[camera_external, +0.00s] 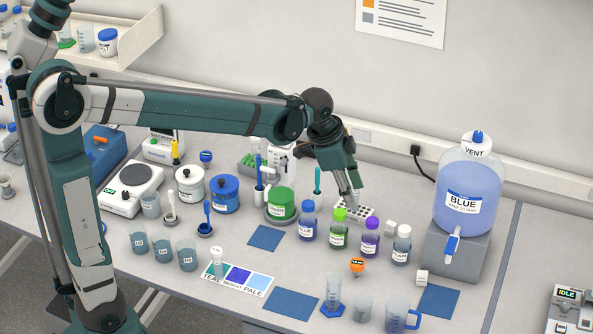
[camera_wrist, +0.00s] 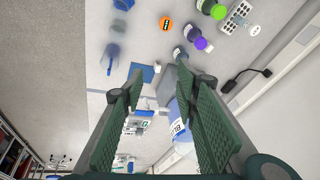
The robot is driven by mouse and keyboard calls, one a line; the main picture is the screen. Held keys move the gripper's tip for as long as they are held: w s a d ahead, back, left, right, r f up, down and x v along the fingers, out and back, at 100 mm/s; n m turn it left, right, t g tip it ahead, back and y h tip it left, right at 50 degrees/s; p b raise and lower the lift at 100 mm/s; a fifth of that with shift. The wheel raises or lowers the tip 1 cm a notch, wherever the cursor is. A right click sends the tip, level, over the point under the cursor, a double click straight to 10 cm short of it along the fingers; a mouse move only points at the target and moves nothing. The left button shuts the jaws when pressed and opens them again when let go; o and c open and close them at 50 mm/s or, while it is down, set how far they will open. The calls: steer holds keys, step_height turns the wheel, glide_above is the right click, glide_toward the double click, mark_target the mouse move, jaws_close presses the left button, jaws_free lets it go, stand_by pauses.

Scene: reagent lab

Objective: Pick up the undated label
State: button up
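I cannot tell which label is the undated one; no dates are readable. Bottles with white labels stand mid-bench: blue-capped (camera_external: 307,231), green-capped (camera_external: 338,242), purple-capped (camera_external: 370,250) and grey-capped (camera_external: 402,258). The purple-capped one also shows in the wrist view (camera_wrist: 199,43). A small orange-topped item (camera_external: 357,265) stands in front of them; an orange patch with dark marks shows in the wrist view (camera_wrist: 166,24). My gripper (camera_external: 353,203) is above and behind the bottles, close to the white rack. In the wrist view its fingers (camera_wrist: 159,80) are apart with nothing held between them.
The white rack with dark holes (camera_external: 366,213) is behind the bottles. A large blue jug (camera_external: 467,203) on a grey stand (camera_external: 450,263) is at the right. Two small white cubes (camera_external: 390,228) (camera_external: 422,277) stand nearby. Blue mats (camera_external: 291,303) lie clear.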

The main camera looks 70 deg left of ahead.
steer(key=w+a+f+m+g, duration=0.1)
steer(key=w+a+f, duration=0.35)
steer(key=w, duration=0.25)
steer(key=w+a+f+m, duration=0.2)
steer(key=w+a+f, duration=0.2)
steer(key=w+f, duration=0.3)
steer(key=m+g+h, duration=0.1)
steer(key=m+g, duration=0.1)
steer(key=m, duration=0.1)
glide_above(386, 220)
steer(key=f, duration=1.6)
steer(key=shift+s+a+b, duration=0.2)
steer(key=shift+s+b, duration=0.15)
steer(key=shift+w+a+f, duration=0.1)
steer(key=shift+f, duration=0.2)
steer(key=shift+w+f, duration=0.1)
steer(key=shift+f, duration=1.2)
steer(key=shift+f, duration=0.15)
steer(key=shift+w+d+f+p, duration=0.1)
steer(key=shift+d+f+p, duration=0.1)
steer(key=shift+f, duration=0.6)
steer(key=shift+w+d+f+p, duration=0.1)
steer(key=shift+f+p, duration=0.05)
steer(key=shift+f, duration=0.65)
steer(key=shift+w+d+f+p, duration=0.1)
steer(key=shift+f+p, duration=0.1)
steer(key=shift+f, duration=0.6)
